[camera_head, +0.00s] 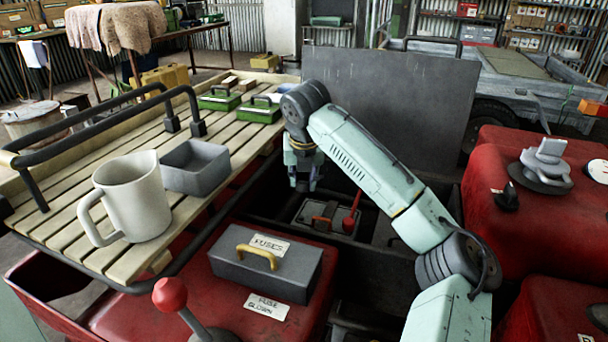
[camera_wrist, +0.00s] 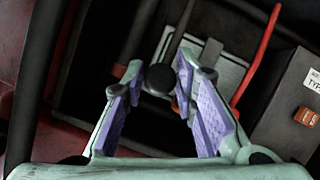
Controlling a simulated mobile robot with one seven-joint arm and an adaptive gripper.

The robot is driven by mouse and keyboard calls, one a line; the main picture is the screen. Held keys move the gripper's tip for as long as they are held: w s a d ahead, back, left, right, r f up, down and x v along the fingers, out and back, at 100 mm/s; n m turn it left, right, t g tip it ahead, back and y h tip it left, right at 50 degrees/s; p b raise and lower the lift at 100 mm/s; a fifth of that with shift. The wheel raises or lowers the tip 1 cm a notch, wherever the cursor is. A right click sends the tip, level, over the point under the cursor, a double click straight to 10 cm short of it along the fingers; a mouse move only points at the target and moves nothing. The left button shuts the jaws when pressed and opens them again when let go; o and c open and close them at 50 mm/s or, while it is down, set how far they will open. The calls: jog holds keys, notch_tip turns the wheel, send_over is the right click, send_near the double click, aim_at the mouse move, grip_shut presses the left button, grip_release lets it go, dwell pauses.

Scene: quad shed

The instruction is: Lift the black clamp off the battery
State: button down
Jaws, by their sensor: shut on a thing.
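My gripper (camera_head: 303,186) hangs over the dark bay at the left of the battery (camera_head: 310,212), a pale grey box. In the wrist view its purple-padded fingers close around a rounded black piece, which I take to be the black clamp (camera_wrist: 160,78); a dark strap or cable runs up from it. The battery's grey top (camera_wrist: 218,74) lies beyond and to the right. The fingers and arm hide much of the clamp, so I cannot tell whether it still touches the battery. A red cable (camera_wrist: 258,62) runs along the battery's right side.
A grey fuse box (camera_head: 265,270) with a yellow handle sits on the red bodywork in front. A slatted rack at left holds a white jug (camera_head: 133,195), a grey tray (camera_head: 196,167) and green boxes (camera_head: 258,110). A dark upright panel (camera_head: 400,95) stands behind the arm.

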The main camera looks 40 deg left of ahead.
jog(key=w+r+p, duration=0.2)
jog(key=p, duration=0.1)
jog(key=w+r+p, duration=0.1)
jog(key=r, duration=0.1)
jog(key=shift+a+p, duration=0.25)
jog(key=shift+p, duration=0.1)
jog(key=shift+w+r+p, duration=0.2)
jog(key=shift+w+p, duration=0.5)
jog(key=shift+p, duration=0.1)
jog(key=c, duration=1.4)
grip_release()
jog(key=shift+d+f, duration=0.1)
jog(key=shift+o, duration=0.4)
jog(key=shift+s+a, duration=0.1)
jog(key=shift+a, duration=0.1)
jog(key=shift+s+r, duration=0.1)
jog(key=shift+r, duration=0.35)
jog(key=v, duration=1.1)
